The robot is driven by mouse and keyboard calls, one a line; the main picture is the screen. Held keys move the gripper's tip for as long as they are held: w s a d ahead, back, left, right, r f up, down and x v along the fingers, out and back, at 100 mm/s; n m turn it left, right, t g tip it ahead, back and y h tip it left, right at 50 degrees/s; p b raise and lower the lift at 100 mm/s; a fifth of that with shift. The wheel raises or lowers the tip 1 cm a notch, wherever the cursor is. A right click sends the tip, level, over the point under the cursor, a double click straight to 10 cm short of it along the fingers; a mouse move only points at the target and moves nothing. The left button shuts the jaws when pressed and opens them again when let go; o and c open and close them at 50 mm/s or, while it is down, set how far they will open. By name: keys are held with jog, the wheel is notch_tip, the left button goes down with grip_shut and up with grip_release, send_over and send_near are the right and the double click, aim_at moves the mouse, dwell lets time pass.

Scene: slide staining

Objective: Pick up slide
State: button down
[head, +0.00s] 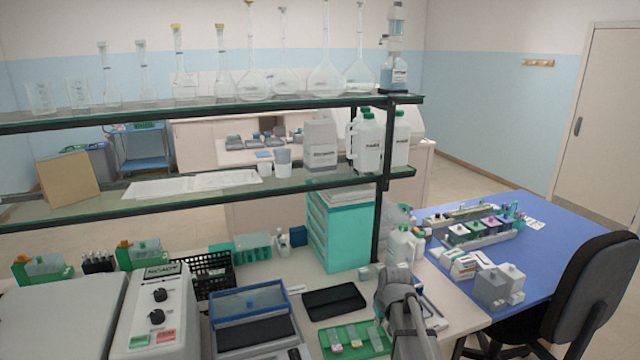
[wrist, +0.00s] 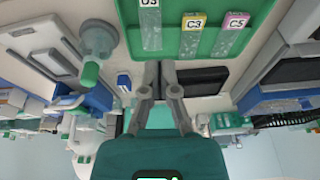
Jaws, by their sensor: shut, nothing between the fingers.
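A green tray (head: 350,353) lies on the bench at the bottom of the head view, with several glass slides on it. In the wrist view the tray (wrist: 172,42) fills the top. A slide with a white label (wrist: 151,28), one with a yellow label marked C3 (wrist: 191,38) and one with a pink label marked C5 (wrist: 231,38) lie in it, apart from each other. My gripper (wrist: 159,66) is shut and empty, with its fingertips just below the tray's edge in the wrist view. In the head view my arm stands right of the tray and the fingers cannot be made out.
A dark flat box (head: 334,301) lies behind the tray. A blue-framed device (head: 252,318) stands left of it. Glass shelves (head: 230,185) with bottles and flasks rise behind. A blue table (head: 560,235) with staining jars and a chair (head: 590,285) are on the right.

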jog(key=s+a+m+g+h, duration=0.1)
jog(key=s+m+g, duration=0.1)
jog(key=s, duration=1.4)
jog(key=shift+s+a+f+m+g, duration=0.2)
jog(key=shift+f+m+g, duration=0.1)
jog(key=shift+m+g, duration=0.1)
jog(key=c, duration=1)
grip_release()
jog(key=shift+w, duration=0.2)
jog(key=o, duration=0.4)
jog(key=shift+w+d+r+p, duration=0.1)
jog(key=shift+w+r+p, duration=0.05)
jog(key=shift+w, duration=0.45)
jog(key=shift+w+r+p, duration=0.15)
jog(key=shift+w, duration=0.4)
jog(key=shift+o, duration=0.4)
jog(key=w+d+r+n+p, duration=0.1)
jog(key=w+r+n+p, duration=0.1)
jog(key=w, duration=1.4)
jog(key=shift+d+r+p, duration=0.25)
jog(key=shift+r+p, duration=0.25)
jog(key=shift+r, duration=0.05)
jog(key=shift+f, duration=0.1)
jog(key=b, duration=0.9)
send_over(376, 341)
notch_tip(376, 341, down, 8)
jog(key=shift+f, duration=0.25)
